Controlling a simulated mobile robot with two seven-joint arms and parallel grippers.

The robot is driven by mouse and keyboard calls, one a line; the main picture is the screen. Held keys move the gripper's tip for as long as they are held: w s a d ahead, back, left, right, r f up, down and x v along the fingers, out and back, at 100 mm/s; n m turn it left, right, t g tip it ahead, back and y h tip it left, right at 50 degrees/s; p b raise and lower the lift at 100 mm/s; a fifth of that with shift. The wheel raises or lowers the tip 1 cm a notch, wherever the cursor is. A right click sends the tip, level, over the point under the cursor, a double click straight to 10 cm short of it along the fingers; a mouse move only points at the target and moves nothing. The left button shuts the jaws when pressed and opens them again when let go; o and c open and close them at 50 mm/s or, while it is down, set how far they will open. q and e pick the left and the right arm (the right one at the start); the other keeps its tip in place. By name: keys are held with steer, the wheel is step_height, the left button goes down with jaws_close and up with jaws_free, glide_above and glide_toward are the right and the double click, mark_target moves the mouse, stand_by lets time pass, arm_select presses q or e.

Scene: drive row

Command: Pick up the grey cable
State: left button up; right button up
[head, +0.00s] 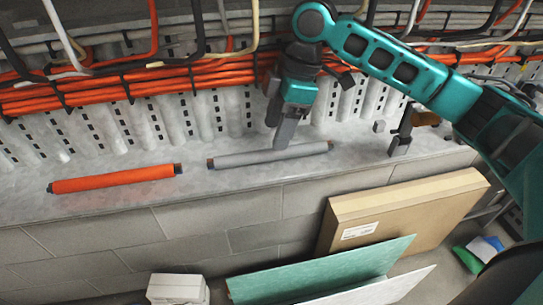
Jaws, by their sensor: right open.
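The grey cable (245,159) is a short straight length with dark ends, lying on the pale concrete ledge in the middle of the head view. My right gripper (284,136) points down just above the middle of the cable, its teal arm coming in from the right. Its jaws are open, and one finger hides part of the other. The fingertips are close to the cable; I cannot tell whether they touch it. My left gripper is not in view.
An orange cable piece (115,179) lies on the ledge (120,210) to the left. Orange cable bundles (150,83) run along the wall behind. A dark bracket-like object (404,132) stands to the right. A cardboard box (400,212) and a green panel (320,272) lean below the ledge.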

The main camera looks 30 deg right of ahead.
mark_target(272, 155)
steer(key=x, duration=0.2)
steer(key=b+x, duration=0.1)
steer(key=d+x, duration=0.1)
steer(key=x, duration=0.1)
steer(key=shift+a+f+b, duration=0.1)
steer(key=shift+f+b, duration=0.2)
steer(key=shift+f, duration=0.15)
jaws_close()
steer(key=shift+r, duration=0.1)
